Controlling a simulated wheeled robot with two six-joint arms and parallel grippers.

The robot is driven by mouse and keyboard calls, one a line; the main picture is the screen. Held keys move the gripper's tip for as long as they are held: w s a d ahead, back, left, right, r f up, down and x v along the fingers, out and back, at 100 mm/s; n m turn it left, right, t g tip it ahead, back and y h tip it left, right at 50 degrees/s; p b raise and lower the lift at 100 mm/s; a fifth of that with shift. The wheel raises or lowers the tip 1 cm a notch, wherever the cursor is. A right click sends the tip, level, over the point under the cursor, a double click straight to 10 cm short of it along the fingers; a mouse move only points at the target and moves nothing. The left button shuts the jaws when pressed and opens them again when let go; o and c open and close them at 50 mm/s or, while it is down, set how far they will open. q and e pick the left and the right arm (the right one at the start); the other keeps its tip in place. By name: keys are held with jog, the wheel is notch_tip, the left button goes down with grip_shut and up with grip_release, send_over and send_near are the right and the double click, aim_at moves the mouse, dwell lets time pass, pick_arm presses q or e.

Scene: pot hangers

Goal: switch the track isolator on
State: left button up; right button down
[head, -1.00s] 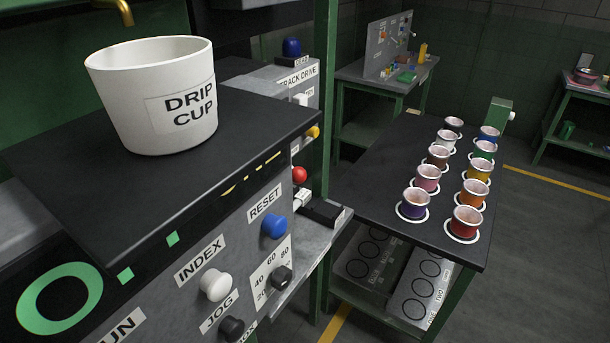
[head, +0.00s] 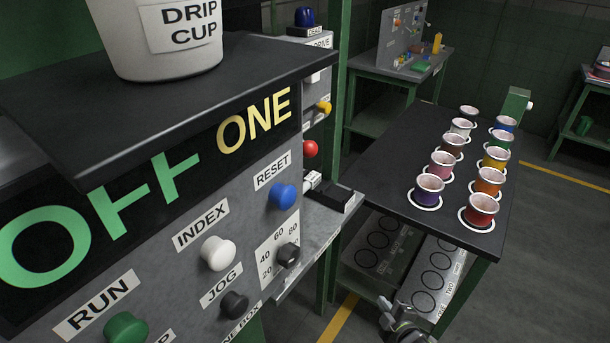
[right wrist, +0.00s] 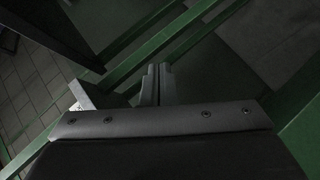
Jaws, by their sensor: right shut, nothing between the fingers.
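A grey cabinet marked "DRIVE" (head: 318,62) stands behind the near panel, partly hidden by it and a green post. It carries a blue dome (head: 304,17), a yellow knob (head: 324,108) and a red button (head: 310,149). I cannot tell which control is the track isolator, or its setting. My right gripper (head: 386,312) shows at the bottom edge of the head view, below the cup table and apart from the controls. In the right wrist view its fingers (right wrist: 157,84) are together and empty. My left gripper is not in view.
The near panel (head: 190,275) reads "OFF ONE" and has a white INDEX button, blue RESET button, green RUN button and black knobs. A drip cup (head: 165,40) stands on its top. Several coloured cups stand on a dark table (head: 395,200) at right. Floor shows at lower right.

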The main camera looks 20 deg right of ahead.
jog(key=w+a+r+n+t+y+b, duration=0.1)
jog(key=w+a+r+n+t+y, duration=0.2)
jog(key=r, duration=0.5)
jog(key=w+r+n+t+y+b, duration=0.1)
jog(key=w+r+n, duration=0.2)
jog(key=r+n, duration=0.3)
jog(key=w+a+r+n+t+y+b, duration=0.1)
jog(key=w+a+r+n+t+y, duration=0.2)
jog(key=r, duration=0.6)
pick_arm(q)
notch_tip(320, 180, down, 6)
jog(key=b, duration=0.2)
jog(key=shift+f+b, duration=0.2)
jog(key=shift+b, duration=0.1)
pick_arm(e)
jog(key=s+a+r+n+g+y, duration=0.2)
jog(key=a+r+n+y, duration=0.2)
jog(key=r+n, duration=0.5)
jog(key=s+a+r+n+g+y, duration=0.1)
jog(key=s+a+r+n+y, duration=0.2)
jog(key=r+n+y, duration=0.5)
jog(key=shift+a+r+n+g, duration=0.4)
jog(key=shift+a+n, duration=0.1)
jog(key=shift+a, duration=0.15)
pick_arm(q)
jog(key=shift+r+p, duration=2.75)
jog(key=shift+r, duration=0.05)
pick_arm(e)
jog(key=x, duration=1)
jog(key=shift+d+r, duration=0.1)
